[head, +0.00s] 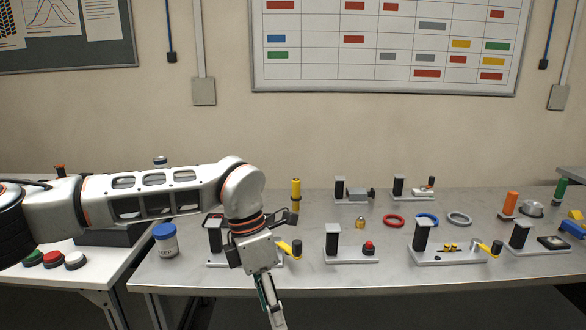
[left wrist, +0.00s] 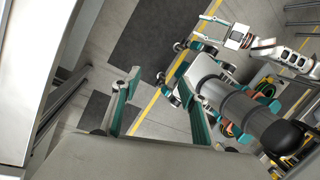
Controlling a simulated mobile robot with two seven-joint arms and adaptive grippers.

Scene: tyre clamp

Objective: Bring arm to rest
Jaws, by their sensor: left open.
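My left arm (head: 160,196) comes in from the left in the head view, over the left part of the bench, and bends down at its wrist. My left gripper (head: 271,302) points down at the bench's front edge. In the left wrist view its two teal fingers (left wrist: 160,72) are apart, with nothing between them and the floor beyond. A second white arm shows small at the top right of the left wrist view, with a gripper (left wrist: 210,33) at its end; its jaw state is too small to tell.
The metal bench (head: 310,274) holds several fixtures with black posts. A blue-lidded jar (head: 166,240) stands near its left end, and a yellow cylinder (head: 295,194) stands behind my wrist. Red, green and white buttons (head: 54,258) are on the left table. The floor before the bench looks clear.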

